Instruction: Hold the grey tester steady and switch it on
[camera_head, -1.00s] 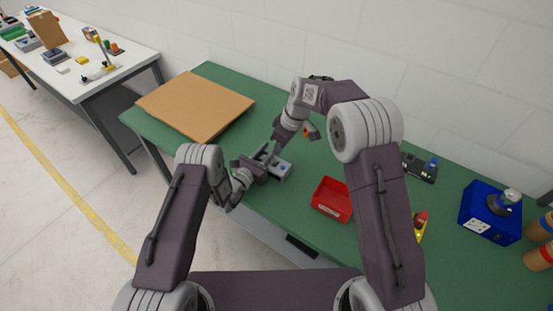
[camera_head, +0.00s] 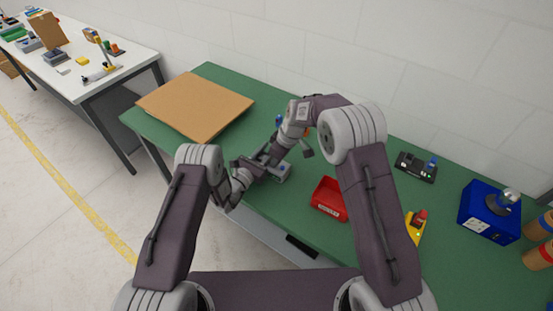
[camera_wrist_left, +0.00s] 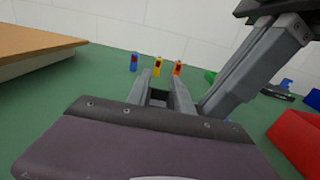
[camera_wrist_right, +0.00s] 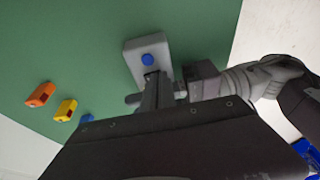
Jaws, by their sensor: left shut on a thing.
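The grey tester (camera_head: 284,173) stands on the green table, partly hidden by my grippers. Its grey casing and round blue button (camera_wrist_right: 147,60) show in the right wrist view. My left gripper (camera_head: 258,168) is shut on the tester from the left; in the left wrist view a dark part of it (camera_wrist_left: 158,97) shows between the fingers. My right gripper (camera_head: 270,155) is over the tester, pointing down. In the right wrist view its fingers (camera_wrist_right: 152,85) look closed together, their tips close to the blue button. I cannot tell whether they touch it.
A red bin (camera_head: 329,199) stands right of the tester. A brown board (camera_head: 195,106) lies at the table's left end. Small blue (camera_wrist_left: 134,62), yellow (camera_wrist_left: 157,67) and orange (camera_wrist_left: 178,68) blocks stand behind the tester. A blue box (camera_head: 490,212) stands far right.

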